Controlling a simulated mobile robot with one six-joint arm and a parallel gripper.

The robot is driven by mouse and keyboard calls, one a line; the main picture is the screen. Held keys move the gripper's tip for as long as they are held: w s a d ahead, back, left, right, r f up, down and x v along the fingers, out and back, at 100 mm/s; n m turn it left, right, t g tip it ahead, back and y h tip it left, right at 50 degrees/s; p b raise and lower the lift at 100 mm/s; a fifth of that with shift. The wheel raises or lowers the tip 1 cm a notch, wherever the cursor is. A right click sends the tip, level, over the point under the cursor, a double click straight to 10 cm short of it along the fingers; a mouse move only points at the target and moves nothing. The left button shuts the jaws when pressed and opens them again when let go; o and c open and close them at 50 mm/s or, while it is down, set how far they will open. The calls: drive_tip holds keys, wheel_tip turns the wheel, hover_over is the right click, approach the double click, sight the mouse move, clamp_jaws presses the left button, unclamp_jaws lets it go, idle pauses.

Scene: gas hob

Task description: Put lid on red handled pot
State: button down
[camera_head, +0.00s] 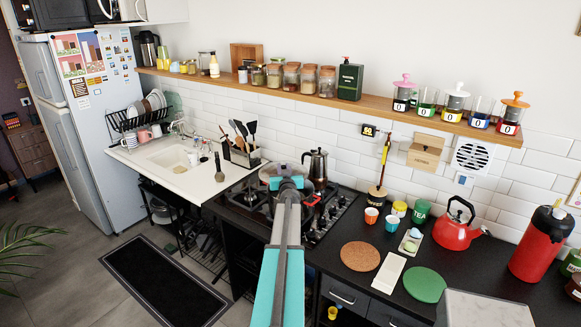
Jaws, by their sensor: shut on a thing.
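My teal gripper (289,183) is over the gas hob, in the middle of the view, seen from behind along my arm. It is shut on what looks like the lid (270,172), a round greyish shape that shows just beyond and left of the fingers. A red handle (311,198) shows to the right of the gripper, low over the hob. The body of the red handled pot is mostly hidden behind my gripper and arm. I cannot tell whether the lid touches the pot.
A utensil holder (240,155) stands to the left. A red kettle (457,228), cups, a cork mat (360,256) and a green mat (424,284) are on the right counter.

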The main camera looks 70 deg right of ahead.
drive_tip(key=shift+s+d+m+g, duration=0.2)
drive_tip(key=shift+s+d, duration=0.2)
drive_tip(key=shift+s, duration=0.25)
drive_tip(key=shift+s+d+m+g, duration=0.1)
drive_tip(key=shift+s+d+g, duration=0.1)
drive_tip(key=shift+s+d, duration=0.35)
drive_tip(key=shift+s+a, duration=0.1)
drive_tip(key=shift+a, duration=0.1)
drive_tip(key=shift+f, duration=0.15)
drive_tip(key=shift+f+b, duration=0.3)
drive_tip(key=shift+f, duration=1.7)
drive_tip(key=f+b, duration=0.2)
drive_tip(key=b, duration=0.1)
drive_tip(key=shift+b, duration=0.35)
drive_tip(key=shift+a+b, duration=0.1)
drive_tip(key=shift+b, duration=0.7)
drive_tip(key=shift+f+b, duration=0.15)
drive_tip(key=shift+b, duration=1.25)
idle(1.6)
